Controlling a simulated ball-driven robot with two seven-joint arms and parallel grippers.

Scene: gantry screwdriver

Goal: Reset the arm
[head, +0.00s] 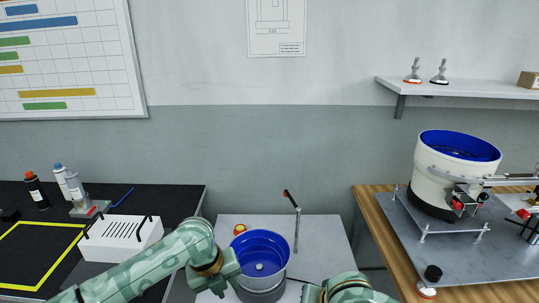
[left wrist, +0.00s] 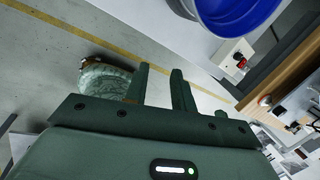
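My left arm comes in from the lower left in the head view. Its dark green gripper (head: 222,272) is beside the left side of a blue-lined bowl (head: 262,252) on a light grey table. In the left wrist view the two fingers (left wrist: 160,88) stand apart with nothing between them, and grey floor shows behind. The blue bowl also shows at the top of that view (left wrist: 232,12), apart from the fingers. My right arm shows at the bottom edge of the head view, with its gripper (head: 312,294) partly cut off; its fingers are not clear.
A thin post (head: 297,230) with a red-and-black top stands behind the bowl. A black table (head: 180,200) with a white slotted box (head: 121,238) and bottles is at left. A wooden bench (head: 376,215) with a large white-and-blue feeder (head: 452,178) is at right.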

